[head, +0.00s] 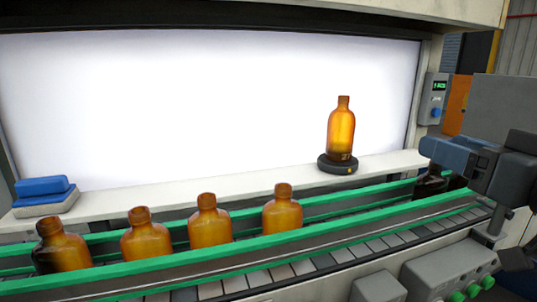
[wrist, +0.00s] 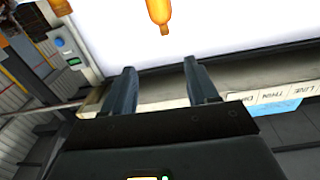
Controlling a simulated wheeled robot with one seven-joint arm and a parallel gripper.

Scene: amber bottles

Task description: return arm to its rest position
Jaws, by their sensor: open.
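My gripper (head: 432,150) is at the right of the head view, raised above the conveyor's right end. In the wrist view its two fingers (wrist: 158,76) are spread apart with nothing between them. An amber bottle (head: 341,132) stands upright on a round black pad (head: 337,165) on the white ledge, left of my gripper and apart from it. An amber bottle (wrist: 160,12) also shows beyond the fingers at the top of the wrist view.
Several amber bottles (head: 209,222) stand in a row on the green-railed conveyor (head: 330,230). A dark object (head: 430,184), perhaps a bottle, is under my gripper. A blue-topped block (head: 42,188) sits on the ledge at left. A control box (head: 434,97) is on the right post.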

